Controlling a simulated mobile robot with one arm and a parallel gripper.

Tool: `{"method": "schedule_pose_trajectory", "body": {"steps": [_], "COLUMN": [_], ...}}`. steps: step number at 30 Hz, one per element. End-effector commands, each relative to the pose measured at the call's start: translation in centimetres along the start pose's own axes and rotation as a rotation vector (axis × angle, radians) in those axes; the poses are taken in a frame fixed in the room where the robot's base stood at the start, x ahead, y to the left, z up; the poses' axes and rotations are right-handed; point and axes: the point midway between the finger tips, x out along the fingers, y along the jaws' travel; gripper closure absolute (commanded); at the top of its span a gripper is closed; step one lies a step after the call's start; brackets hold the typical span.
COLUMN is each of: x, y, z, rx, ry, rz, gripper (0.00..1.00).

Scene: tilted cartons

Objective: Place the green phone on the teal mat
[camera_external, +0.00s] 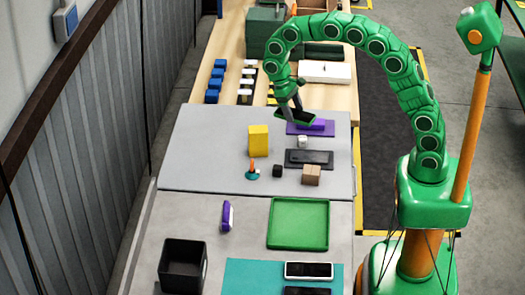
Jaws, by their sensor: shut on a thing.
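My gripper (291,104) is shut on the green phone (296,116), a dark slab with a green edge. It holds the phone tilted near the far end of the grey table, over or just in front of the purple mat; the exact height cannot be told. The teal mat (242,273) lies at the near end, partly cut off by the picture's bottom edge. A white-edged phone (309,270) and a dark phone (307,291) lie on its right part. The left part of the mat is bare.
Nearer the gripper are a yellow box (258,140), dark mat (295,164), brown box (311,175), black cube (277,171), white cube (302,141) and purple mat (325,130).

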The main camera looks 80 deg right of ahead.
Motion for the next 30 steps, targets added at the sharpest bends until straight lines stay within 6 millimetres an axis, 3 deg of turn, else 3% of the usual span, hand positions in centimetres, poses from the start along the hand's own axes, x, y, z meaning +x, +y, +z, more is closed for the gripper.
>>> {"method": "schedule_pose_trajectory", "body": {"steps": [14,30], "x": [0.2,3.2], "y": [-1.0,-1.7], "z": [-5.7,-11.2], "rx": [0.000,0.000], "ry": [0.000,0.000], "rz": [-0.001,-0.001], "gripper": [0.61,0.61]}}
